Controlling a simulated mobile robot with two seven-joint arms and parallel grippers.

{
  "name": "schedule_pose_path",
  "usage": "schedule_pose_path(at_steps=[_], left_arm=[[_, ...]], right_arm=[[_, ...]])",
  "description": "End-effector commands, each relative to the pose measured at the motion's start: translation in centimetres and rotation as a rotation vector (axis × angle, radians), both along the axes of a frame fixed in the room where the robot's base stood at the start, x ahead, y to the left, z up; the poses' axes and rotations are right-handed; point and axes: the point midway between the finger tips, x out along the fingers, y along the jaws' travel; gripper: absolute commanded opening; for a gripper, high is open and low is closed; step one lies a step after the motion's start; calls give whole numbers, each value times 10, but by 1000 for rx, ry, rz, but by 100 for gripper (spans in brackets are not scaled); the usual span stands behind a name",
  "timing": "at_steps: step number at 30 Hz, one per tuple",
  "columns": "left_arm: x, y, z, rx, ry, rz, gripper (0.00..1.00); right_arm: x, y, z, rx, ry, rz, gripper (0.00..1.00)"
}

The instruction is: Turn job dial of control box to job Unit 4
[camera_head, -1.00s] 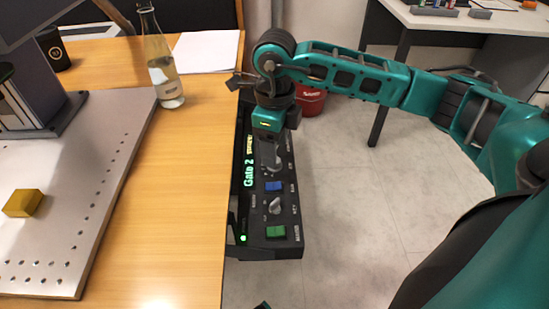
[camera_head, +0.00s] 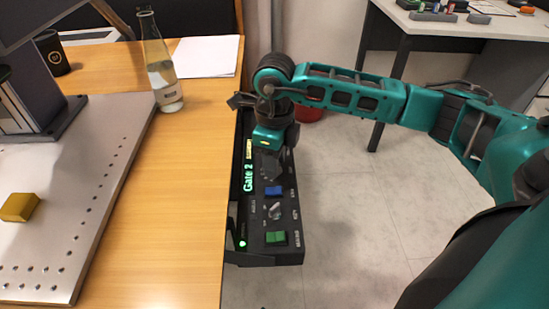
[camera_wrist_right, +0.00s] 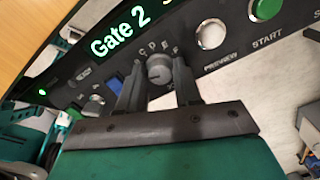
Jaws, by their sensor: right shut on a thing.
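The black control box (camera_head: 283,225) hangs at the right edge of the wooden table. Its green display (camera_head: 248,177) reads "Gate 2", also legible in the right wrist view (camera_wrist_right: 121,31). The round grey job dial (camera_wrist_right: 159,69) with letters around it is on the box face. My right gripper (camera_head: 270,150) is over the far part of the box. In the right wrist view its two dark fingers (camera_wrist_right: 156,80) stand on either side of the dial, shut on it. In the head view, the gripper hides the dial area. My left gripper is not in view.
A blue button (camera_head: 273,191), a small knob (camera_head: 274,210) and a green button (camera_head: 276,237) are on the near part of the box. A glass bottle (camera_head: 160,75) and a perforated metal plate (camera_head: 85,190) with a yellow block (camera_head: 19,207) are on the table.

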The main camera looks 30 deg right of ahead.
Motion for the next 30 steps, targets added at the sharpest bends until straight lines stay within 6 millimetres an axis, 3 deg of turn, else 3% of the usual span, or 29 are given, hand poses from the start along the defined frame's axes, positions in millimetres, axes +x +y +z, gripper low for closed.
schedule_pose_path(at_steps=[6, 16, 30], left_arm=[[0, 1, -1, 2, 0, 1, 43], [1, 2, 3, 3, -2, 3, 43], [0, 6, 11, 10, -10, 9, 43]], right_arm=[[0, 0, 0, 0, 0, 0, 3], [0, 0, 1, 1, 1, -77, 3], [0, 0, 2, 1, 0, -387, 3]])
